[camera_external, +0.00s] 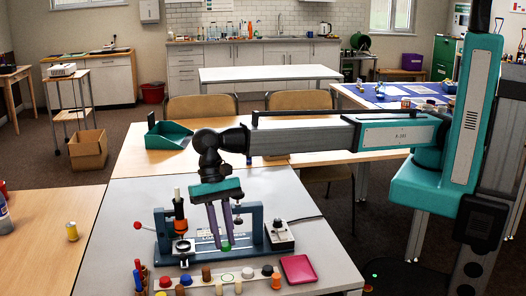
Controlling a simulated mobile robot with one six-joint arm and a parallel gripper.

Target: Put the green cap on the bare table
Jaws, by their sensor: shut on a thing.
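The fingers hide part of the cap. I cannot tell whether the cap is clear of the surface below it. The grey table (125,215) has bare surface on its left side and at its right.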

